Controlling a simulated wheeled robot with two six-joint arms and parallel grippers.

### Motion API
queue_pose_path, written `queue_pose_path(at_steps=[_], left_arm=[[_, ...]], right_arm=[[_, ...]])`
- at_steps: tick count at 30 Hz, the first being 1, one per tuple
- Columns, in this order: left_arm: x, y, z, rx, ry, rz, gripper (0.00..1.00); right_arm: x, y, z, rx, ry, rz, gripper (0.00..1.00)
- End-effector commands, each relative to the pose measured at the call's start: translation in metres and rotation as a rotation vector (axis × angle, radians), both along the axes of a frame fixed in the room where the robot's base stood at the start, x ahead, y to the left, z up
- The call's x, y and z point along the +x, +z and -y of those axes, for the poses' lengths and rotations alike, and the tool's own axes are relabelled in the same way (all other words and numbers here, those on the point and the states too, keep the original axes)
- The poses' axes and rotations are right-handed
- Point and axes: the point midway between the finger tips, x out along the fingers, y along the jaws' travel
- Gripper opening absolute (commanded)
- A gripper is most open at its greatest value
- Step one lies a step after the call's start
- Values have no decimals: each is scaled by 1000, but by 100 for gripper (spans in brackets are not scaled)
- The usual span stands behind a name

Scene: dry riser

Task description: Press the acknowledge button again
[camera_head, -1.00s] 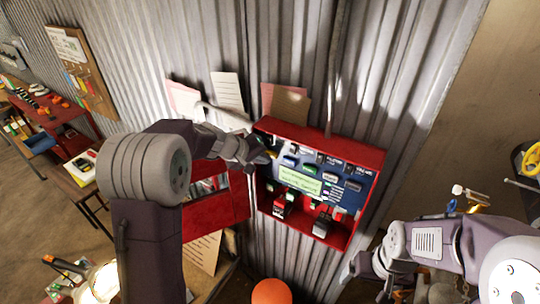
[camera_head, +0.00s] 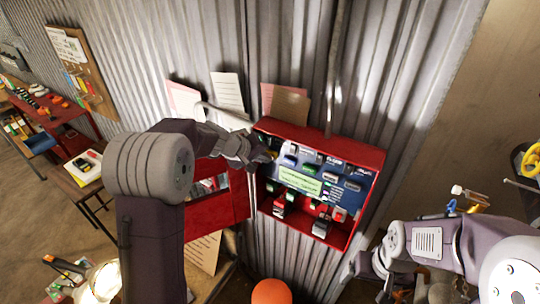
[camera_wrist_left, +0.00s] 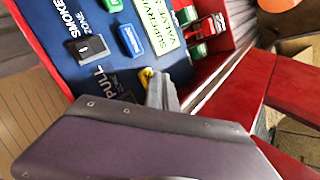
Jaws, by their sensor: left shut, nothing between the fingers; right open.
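A red open-fronted box (camera_head: 366,158) on the corrugated wall holds a dark blue panel (camera_head: 312,160) with several coloured buttons and a green label plate (camera_head: 301,182). My left gripper (camera_head: 266,157) is shut and empty, its tip at the panel's left side. In the left wrist view the shut fingers (camera_wrist_left: 161,91) are right beside a small yellow button (camera_wrist_left: 147,76), partly hidden by them; contact cannot be told. No acknowledge label is readable. My right gripper (camera_head: 362,266) is open at the lower right, away from the panel and partly hidden.
The box's red door (camera_head: 215,208) hangs open to the left, below my left forearm. Other buttons, one black (camera_wrist_left: 88,47) and one blue (camera_wrist_left: 131,40), lie close to the fingers. An orange ball-like object (camera_head: 271,292) is below the box.

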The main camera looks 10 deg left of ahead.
Motion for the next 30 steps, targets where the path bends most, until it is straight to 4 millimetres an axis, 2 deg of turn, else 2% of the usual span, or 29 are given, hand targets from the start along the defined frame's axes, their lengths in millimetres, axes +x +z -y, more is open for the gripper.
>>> queue_pose_path(at_steps=[24,30], left_arm=[[7,1,2,0,2,3,0],[2,-1,0,0,2,5,0]], right_arm=[[0,2,0,0,0,0,91],[0,-5,0,0,0,0,91]])
